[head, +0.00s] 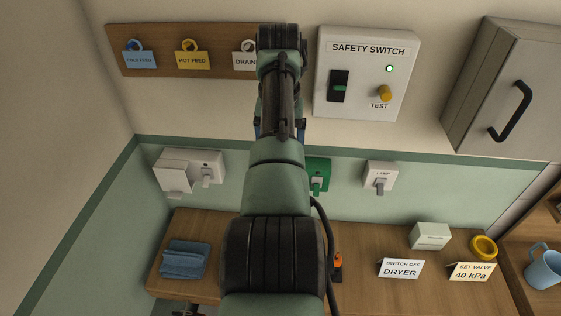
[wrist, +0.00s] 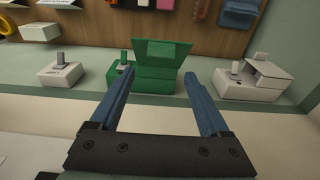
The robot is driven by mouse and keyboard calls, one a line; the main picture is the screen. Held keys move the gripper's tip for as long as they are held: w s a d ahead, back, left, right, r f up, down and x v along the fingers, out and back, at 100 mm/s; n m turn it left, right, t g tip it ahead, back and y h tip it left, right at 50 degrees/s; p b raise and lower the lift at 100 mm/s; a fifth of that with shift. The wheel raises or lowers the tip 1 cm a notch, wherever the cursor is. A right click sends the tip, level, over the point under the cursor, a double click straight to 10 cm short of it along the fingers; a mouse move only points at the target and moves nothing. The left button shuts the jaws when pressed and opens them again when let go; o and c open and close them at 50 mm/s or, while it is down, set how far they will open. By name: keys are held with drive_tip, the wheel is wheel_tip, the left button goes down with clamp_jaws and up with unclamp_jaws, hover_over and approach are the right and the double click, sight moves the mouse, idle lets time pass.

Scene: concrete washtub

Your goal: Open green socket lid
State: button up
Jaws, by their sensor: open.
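The green socket (wrist: 150,92) is on the wall in the middle of the wrist view, with a small lever switch on its left part. Its green lid (wrist: 165,50) shows as a raised panel on the far side of the box; I cannot tell how far it stands open. In the head view my arm hides most of the green socket (head: 319,168), leaving its right part and lever visible. My gripper (wrist: 158,76) is open and empty, its two blue fingers apart in front of the socket and on either side of the lid. I cannot tell whether they touch it.
A white switch (head: 381,177) and a white socket box (head: 187,172) flank the green socket. The safety switch panel (head: 366,75) and hanging tags (head: 192,60) are above. A towel (head: 184,259), signs (head: 401,268) and a yellow ring (head: 483,247) lie on the wooden counter below.

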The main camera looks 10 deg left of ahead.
wheel_tip(320, 180, up, 9)
drive_tip(key=s+b, duration=0.1)
drive_tip(key=b, duration=0.1)
idle(0.3)
